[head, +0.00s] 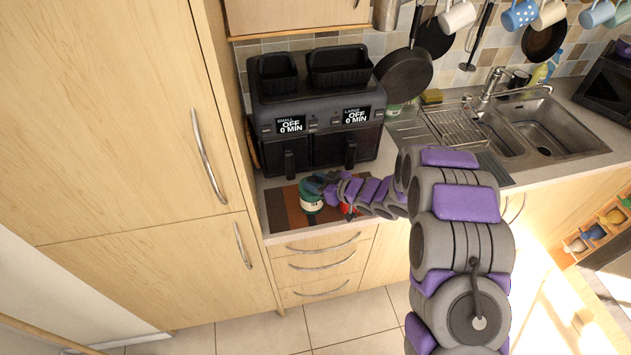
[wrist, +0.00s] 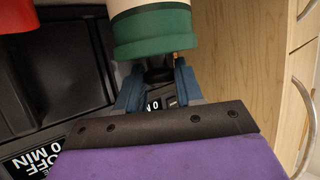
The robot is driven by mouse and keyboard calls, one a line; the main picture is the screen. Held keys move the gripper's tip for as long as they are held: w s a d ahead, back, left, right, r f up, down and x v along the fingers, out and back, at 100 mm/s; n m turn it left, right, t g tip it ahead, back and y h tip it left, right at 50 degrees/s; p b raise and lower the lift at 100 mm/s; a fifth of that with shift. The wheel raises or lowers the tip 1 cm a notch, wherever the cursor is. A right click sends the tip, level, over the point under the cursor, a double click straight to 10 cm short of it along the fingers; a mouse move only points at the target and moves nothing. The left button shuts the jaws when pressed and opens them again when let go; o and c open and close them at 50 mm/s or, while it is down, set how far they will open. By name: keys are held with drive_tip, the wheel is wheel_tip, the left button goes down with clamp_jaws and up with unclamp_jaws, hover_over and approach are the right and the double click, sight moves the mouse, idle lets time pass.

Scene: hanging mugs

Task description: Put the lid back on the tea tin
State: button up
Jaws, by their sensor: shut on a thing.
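The tea tin (head: 311,205), green with a pale band, stands on the striped mat at the left end of the counter. In the wrist view its cream body (wrist: 135,5) shows at the top edge. The green lid (wrist: 155,35) with a dark knob lies against the cream body, in line with it. I cannot tell whether it is fully seated. My gripper (wrist: 158,73) has its blue fingers shut on the lid's knob. In the head view my gripper (head: 319,184) is at the top of the tin and hides much of the lid.
A black double-drawer air fryer (head: 315,115) stands just behind the tin. A red object (head: 346,209) sits right of the tin, partly behind my arm; red also shows in the wrist view (wrist: 15,15). A tall wooden cabinet (head: 120,120) closes off the left. Mugs and pans hang at upper right.

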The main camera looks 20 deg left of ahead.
drive_tip(key=shift+f, duration=0.1)
idle(0.3)
drive_tip(key=o, duration=1.4)
